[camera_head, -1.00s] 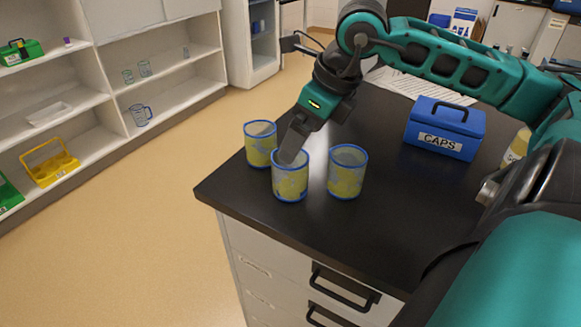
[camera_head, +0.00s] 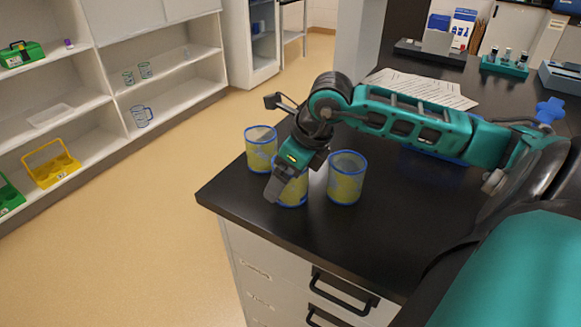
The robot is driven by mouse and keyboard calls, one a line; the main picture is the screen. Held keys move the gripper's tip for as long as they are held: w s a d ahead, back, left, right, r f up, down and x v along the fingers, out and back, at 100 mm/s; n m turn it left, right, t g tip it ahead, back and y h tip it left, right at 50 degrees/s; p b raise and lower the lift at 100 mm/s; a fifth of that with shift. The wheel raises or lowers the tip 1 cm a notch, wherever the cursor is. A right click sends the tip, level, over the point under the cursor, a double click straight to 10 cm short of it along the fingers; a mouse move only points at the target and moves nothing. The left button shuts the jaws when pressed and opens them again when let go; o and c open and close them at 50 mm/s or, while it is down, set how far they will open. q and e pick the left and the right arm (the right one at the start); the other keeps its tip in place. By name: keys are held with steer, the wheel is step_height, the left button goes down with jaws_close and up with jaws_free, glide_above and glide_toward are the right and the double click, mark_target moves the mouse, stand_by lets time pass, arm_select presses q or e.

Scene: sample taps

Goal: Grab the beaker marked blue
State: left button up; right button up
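Three beakers with blue rims and mottled yellow bodies stand near the corner of the dark countertop. They are the left beaker (camera_head: 260,152), the front middle beaker (camera_head: 293,195) and the right beaker (camera_head: 346,180). I cannot read any mark that sets one apart. My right gripper (camera_head: 274,190) reaches in from the right and points down at the front middle beaker. Its finger covers that beaker's left part, and the gripper body hides much of its rim. I cannot tell whether the fingers are apart or touch the glass. My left gripper is not in view.
My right arm mostly hides a blue box (camera_head: 430,156) on the countertop (camera_head: 300,228). Papers (camera_head: 425,90) and a teal rack of vials (camera_head: 505,65) lie further back. Shelves with a yellow carrier (camera_head: 52,168) stand across the floor at left.

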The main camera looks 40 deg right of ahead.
steer(key=c, duration=1)
steer(key=shift+c, duration=0.2)
steer(key=shift+r, duration=0.15)
